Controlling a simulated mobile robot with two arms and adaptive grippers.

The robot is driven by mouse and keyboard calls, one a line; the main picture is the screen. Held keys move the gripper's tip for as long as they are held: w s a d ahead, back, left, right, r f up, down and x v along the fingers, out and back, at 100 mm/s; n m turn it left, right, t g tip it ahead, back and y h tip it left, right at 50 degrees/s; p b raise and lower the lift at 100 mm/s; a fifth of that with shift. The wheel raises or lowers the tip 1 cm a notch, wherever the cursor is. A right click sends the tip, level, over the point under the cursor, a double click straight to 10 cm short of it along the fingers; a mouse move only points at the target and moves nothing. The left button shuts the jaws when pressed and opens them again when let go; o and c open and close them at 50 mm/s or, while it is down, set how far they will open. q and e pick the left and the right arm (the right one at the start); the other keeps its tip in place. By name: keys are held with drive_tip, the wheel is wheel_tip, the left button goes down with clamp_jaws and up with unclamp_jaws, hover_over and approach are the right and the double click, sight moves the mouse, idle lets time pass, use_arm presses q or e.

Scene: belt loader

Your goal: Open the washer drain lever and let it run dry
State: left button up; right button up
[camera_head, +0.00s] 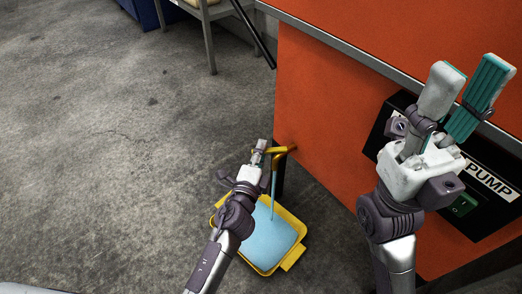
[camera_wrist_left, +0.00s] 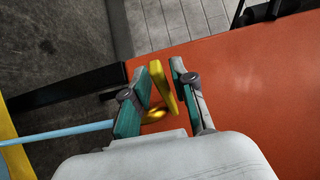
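The yellow drain lever and spout (camera_head: 280,152) stick out low on the orange washer cabinet (camera_head: 325,125). Blue liquid (camera_head: 273,200) runs from the spout into a yellow tray (camera_head: 291,262) on the floor, where blue liquid stands. My left gripper (camera_head: 262,147) is at the lever. In the left wrist view the yellow lever (camera_wrist_left: 160,85) lies between the two fingers of my left gripper (camera_wrist_left: 160,88), with narrow gaps visible beside it. The blue stream (camera_wrist_left: 70,132) shows at the left there. My right gripper (camera_head: 470,85) is open and empty in front of the cabinet, at the right.
A black panel (camera_head: 492,212) labelled PUMP with a green switch (camera_head: 463,205) is on the cabinet behind my right gripper. A grey-legged chair or stand (camera_head: 208,40) stands at the top. The concrete floor (camera_head: 110,150) at the left is clear.

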idle(0.3)
use_arm(q)
drive_tip(key=v, duration=0.7)
drive_tip(key=shift+s, duration=0.25)
